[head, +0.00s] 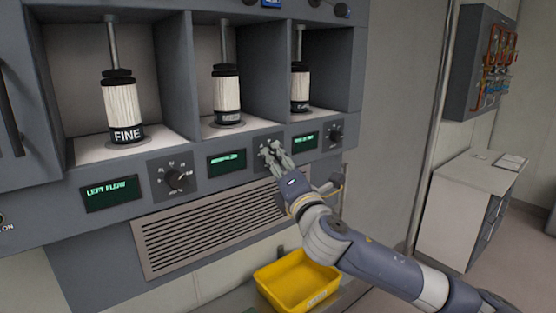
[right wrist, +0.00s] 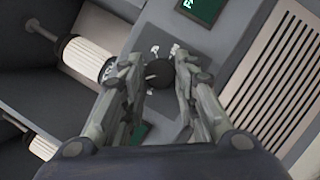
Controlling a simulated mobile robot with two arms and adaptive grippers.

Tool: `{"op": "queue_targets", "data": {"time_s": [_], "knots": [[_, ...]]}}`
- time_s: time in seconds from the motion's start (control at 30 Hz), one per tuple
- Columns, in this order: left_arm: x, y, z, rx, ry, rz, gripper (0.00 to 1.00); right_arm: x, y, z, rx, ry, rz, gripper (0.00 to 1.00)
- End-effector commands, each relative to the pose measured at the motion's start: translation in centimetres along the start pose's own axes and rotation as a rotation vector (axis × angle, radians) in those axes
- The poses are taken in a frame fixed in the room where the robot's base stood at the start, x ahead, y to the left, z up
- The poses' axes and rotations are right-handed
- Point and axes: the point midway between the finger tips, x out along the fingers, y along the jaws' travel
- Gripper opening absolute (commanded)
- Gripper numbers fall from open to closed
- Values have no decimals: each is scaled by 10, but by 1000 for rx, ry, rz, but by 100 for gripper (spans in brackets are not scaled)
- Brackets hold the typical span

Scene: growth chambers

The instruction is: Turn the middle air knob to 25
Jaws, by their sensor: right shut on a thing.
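The middle air knob (right wrist: 159,73) is a dark round dial on a grey plate with pale markings around it. My right gripper (right wrist: 160,72) is shut on it, with one finger on each side, in the right wrist view. In the head view my right gripper (head: 270,153) reaches the panel from the lower right and hides most of this knob. The middle display (head: 226,162) left of it has green text too small to read. The knob's setting cannot be read. My left gripper is not in view.
The left knob (head: 177,180) sits beside the "LEFT FLOW" display (head: 110,193). The right knob (head: 336,134) is close to my gripper, beside its display (head: 305,140). Chambers with white cylinders are above. A vent grille (head: 205,228) and yellow bin (head: 297,280) are below.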

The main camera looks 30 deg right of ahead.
Motion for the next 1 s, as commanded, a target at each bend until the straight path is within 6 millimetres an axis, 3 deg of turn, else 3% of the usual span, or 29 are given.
{"op": "queue_targets", "data": {"time_s": [0.23,0.27,0.33,0.73,1.0], "knots": [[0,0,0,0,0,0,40,0,0,1,-1,-2,1,4],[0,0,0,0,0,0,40,0,0,1,-1,-2,1,35],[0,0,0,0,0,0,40,0,0,1,-1,-2,1,48],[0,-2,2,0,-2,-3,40,-2,0,0,-2,-1,1,48],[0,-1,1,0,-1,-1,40,-32,-1,-1,-4,3,-1,48]]}}
